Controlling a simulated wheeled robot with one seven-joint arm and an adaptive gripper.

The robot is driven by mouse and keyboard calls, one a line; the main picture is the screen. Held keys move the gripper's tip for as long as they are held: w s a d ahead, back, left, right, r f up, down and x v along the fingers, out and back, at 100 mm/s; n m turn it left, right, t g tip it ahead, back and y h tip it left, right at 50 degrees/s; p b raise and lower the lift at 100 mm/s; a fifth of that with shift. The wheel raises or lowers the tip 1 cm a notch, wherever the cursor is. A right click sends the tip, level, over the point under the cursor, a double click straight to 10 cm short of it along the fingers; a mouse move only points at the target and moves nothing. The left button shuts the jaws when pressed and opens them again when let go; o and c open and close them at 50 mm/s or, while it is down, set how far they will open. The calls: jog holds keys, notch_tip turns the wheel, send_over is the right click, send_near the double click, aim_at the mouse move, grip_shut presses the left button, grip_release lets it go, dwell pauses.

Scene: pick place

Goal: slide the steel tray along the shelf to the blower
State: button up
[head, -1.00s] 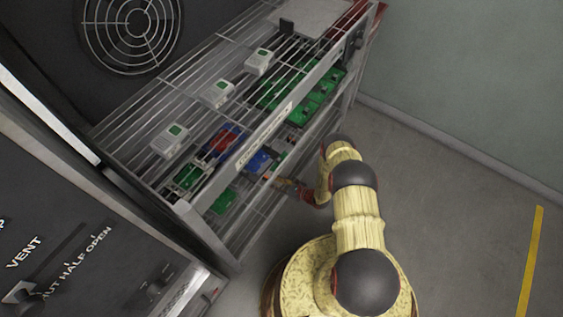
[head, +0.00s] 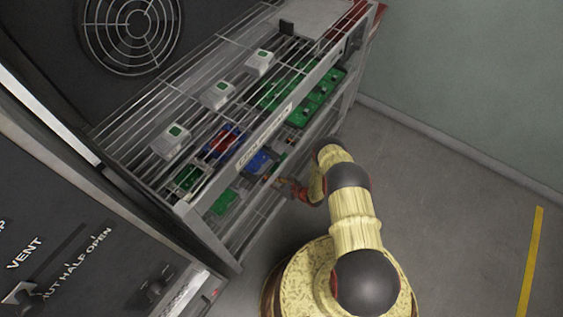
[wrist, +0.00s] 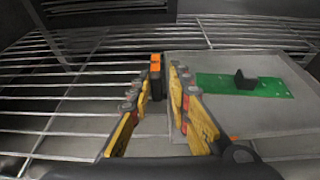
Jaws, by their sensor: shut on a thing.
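The steel tray (wrist: 240,134) is at the right in the wrist view, a flat grey tray with a green board (wrist: 218,83) and a black block (wrist: 244,80) in it. My gripper (wrist: 159,90) is shut on its near left edge, with one finger on each side; a dark, orange-topped piece shows between the fingertips. In the head view, my gripper (head: 283,183) reaches into the shelf's lower level from the right, and the shelf front largely hides the tray. A round fan grille (head: 130,25), perhaps the blower, is on the dark panel at the upper left.
The wire shelf (head: 185,207) has several levels. White boxes (head: 172,141) stand on top; green boards (head: 305,95) and a blue-red part (head: 223,140) lie below. Bare shelf wires are left of the gripper in the wrist view. The floor (head: 440,200) to the right is clear.

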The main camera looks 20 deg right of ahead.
grip_shut()
jog(key=shift+s+a+p, duration=0.25)
jog(key=shift+s+a, duration=0.85)
jog(key=shift+a, duration=0.5)
jog(key=shift+s+a+p, duration=0.25)
jog(key=shift+s+a, duration=0.9)
jog(key=shift+a, duration=0.4)
jog(key=shift+s+a+p, duration=0.25)
jog(key=shift+s+a, duration=0.85)
jog(key=shift+a, duration=0.5)
jog(key=shift+s+a, duration=1.35)
jog(key=shift+a, duration=0.55)
jog(key=shift+s+a, duration=1.35)
jog(key=shift+a, duration=0.6)
jog(key=shift+s+a, duration=1.35)
jog(key=shift+a, duration=0.55)
jog(key=o, duration=0.9)
grip_release()
